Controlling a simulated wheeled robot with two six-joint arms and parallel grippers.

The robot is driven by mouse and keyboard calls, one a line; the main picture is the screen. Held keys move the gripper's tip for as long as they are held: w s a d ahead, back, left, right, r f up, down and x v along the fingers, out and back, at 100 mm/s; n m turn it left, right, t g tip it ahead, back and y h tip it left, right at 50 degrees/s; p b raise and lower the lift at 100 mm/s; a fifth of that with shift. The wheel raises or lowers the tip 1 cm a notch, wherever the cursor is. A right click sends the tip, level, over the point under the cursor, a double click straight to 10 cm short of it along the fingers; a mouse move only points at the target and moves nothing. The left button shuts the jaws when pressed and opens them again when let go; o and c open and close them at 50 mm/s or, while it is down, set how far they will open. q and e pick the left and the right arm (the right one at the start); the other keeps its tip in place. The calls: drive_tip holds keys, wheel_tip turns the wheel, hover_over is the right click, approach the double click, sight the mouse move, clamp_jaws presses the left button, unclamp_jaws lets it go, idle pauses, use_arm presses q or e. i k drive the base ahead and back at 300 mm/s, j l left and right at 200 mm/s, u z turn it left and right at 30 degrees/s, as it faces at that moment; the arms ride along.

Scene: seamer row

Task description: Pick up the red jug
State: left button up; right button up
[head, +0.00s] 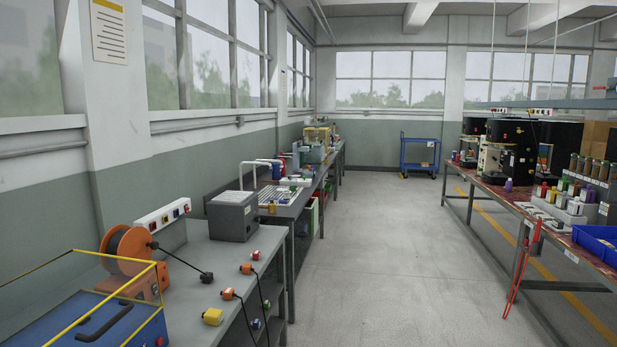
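I cannot make out a red jug for certain in the head view. Small red items (541,190) stand among bottles on the right bench (482,185), too small to tell their shape. Another small red shape (282,162) shows on the far left bench, partly hidden behind white pipes. Neither of my grippers is in view.
A near left bench (225,262) holds a grey box (233,216), an orange reel (128,250) and several small connectors. A blue cart (420,153) stands at the far wall. A blue bin (597,243) sits at right. The central floor (375,250) is clear.

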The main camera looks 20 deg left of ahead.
sight(307, 172)
drive_tip(key=i+u, duration=0.15)
drive_tip(key=i, duration=5.3)
drive_tip(key=j, duration=0.1)
